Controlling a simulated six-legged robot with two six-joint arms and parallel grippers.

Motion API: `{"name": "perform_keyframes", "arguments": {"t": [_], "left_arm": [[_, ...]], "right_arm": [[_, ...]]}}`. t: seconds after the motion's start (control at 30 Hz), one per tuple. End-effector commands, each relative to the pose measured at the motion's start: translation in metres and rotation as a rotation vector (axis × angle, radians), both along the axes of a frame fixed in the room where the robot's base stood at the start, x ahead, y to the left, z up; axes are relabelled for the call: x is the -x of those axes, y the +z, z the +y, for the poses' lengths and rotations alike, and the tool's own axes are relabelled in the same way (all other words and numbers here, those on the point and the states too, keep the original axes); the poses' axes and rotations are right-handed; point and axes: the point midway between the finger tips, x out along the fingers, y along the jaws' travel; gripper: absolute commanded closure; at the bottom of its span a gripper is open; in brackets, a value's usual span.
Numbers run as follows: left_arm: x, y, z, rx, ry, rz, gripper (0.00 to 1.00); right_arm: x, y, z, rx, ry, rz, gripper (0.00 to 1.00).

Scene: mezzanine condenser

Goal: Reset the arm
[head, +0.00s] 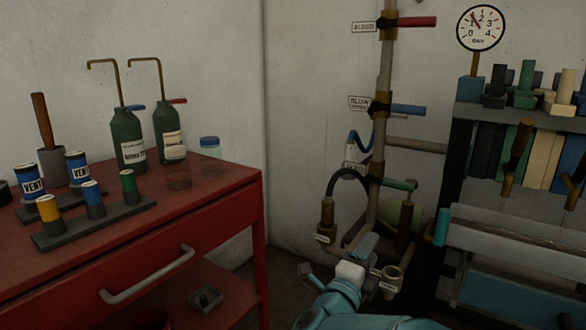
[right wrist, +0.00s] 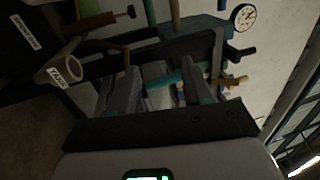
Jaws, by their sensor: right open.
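My right arm, teal with a pale block at the wrist, comes up from the bottom centre of the head view. Its gripper (head: 337,258) is in front of the lower end of the pipe stand. In the right wrist view the two grey fingers of the gripper (right wrist: 160,80) are apart, with nothing held between them. Behind them are the rack's bars and a teal-ended handle, and I cannot tell how far off these are. My left gripper is in neither view.
A red cabinet (head: 225,188) on the left holds green bottles (head: 127,140), jars and labelled cans. A vertical pipe (head: 386,65) with coloured valve handles stands in the middle. A gauge (head: 480,28) and a rack of coloured slabs (head: 545,150) are at right.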

Motion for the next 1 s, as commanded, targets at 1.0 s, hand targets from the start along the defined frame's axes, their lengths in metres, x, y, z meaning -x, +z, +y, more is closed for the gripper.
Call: {"name": "perform_keyframes", "arguments": {"t": [1.0], "left_arm": [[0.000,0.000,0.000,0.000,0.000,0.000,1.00]], "right_arm": [[0.222,-0.427,-0.031,0.356,0.911,1.356,0.50]]}}
